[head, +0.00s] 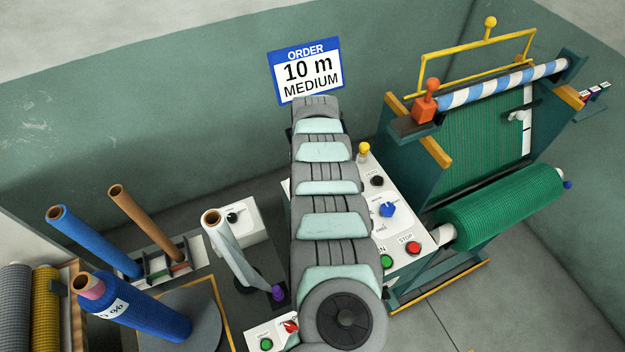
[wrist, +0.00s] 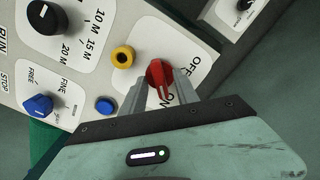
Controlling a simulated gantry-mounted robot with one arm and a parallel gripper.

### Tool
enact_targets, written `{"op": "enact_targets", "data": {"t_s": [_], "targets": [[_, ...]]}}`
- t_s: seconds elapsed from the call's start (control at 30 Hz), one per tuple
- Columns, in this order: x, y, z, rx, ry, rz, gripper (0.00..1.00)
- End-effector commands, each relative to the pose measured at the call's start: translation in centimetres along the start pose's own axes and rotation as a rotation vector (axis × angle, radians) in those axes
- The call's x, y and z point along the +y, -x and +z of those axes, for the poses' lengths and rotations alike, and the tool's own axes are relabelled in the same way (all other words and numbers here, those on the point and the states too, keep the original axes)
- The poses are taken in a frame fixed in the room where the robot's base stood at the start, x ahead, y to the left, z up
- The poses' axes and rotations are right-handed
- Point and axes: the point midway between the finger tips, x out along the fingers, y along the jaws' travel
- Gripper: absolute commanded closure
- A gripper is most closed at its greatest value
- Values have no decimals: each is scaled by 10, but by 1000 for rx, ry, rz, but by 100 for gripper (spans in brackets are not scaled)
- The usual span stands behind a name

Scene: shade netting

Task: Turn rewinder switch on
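The red rotary switch (wrist: 158,76) sits on the white control panel in the wrist view, between the labels OFF and ON. Its handle slants, with one end toward the ON label. My gripper (wrist: 160,92) is open, with one grey finger on each side of the switch. I see no clear contact between the fingers and the handle. In the head view the white control panel (head: 402,232) stands right of my arm; my arm hides this switch and my gripper there.
Near the switch are a yellow button (wrist: 123,57), a blue button (wrist: 105,105), a blue knob (wrist: 38,105) and a black knob (wrist: 47,17). A green net roll (head: 502,207) lies right of the panel.

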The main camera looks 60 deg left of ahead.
Motion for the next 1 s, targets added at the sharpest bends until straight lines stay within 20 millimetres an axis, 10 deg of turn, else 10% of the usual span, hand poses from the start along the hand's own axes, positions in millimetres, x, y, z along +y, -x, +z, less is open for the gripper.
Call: {"op": "enact_targets", "data": {"t_s": [0.63, 1.0], "targets": [[0, 96, -1, 3, -1, -1, 64], [0, 108, 0, -1, -1, 0, 64]]}}
